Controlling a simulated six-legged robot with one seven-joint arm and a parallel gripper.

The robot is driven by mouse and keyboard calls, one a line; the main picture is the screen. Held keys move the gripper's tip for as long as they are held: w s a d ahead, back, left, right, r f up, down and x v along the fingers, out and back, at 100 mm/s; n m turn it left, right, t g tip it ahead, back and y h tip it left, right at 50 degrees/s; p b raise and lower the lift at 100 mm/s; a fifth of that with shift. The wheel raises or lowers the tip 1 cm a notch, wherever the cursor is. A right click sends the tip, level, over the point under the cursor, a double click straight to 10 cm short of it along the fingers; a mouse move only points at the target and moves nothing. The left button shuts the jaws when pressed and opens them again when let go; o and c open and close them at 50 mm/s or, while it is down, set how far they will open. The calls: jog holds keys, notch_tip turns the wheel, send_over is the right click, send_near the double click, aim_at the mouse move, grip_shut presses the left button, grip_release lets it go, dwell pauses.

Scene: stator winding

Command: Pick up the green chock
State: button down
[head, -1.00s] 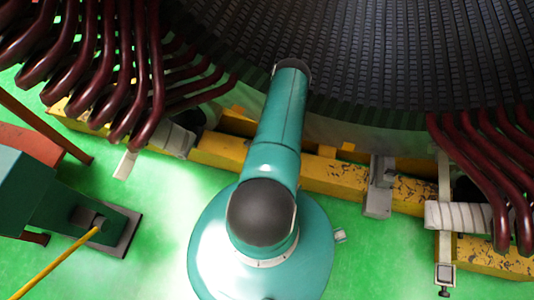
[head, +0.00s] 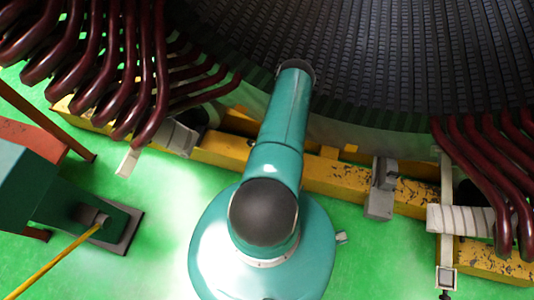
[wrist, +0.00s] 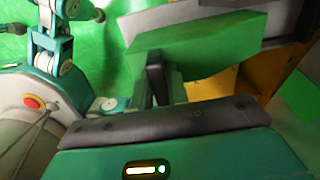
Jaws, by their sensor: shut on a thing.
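The green chock (wrist: 215,48) is a flat-sided green block in the upper middle of the wrist view. My gripper (wrist: 157,75) is shut on it, with a dark finger standing against the block's near face. The other finger's contact is hidden. The chock is not visible in the head view, where my teal arm reaches up towards the large dark stator and my gripper is out of sight.
In the head view, the dark slotted stator (head: 400,50) fills the top, with dark red bent coils (head: 120,70) on both sides. A worn yellow beam (head: 325,178) runs below it. A green machine (head: 60,200) with a yellow rod stands left. Green floor is open lower right.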

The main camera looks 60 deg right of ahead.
jog(key=shift+d+r, duration=0.1)
jog(key=shift+r, duration=0.6)
jog(key=s+a+r, duration=0.7)
jog(key=a+r, duration=0.4)
jog(key=a, duration=0.1)
jog(key=shift+a, duration=0.3)
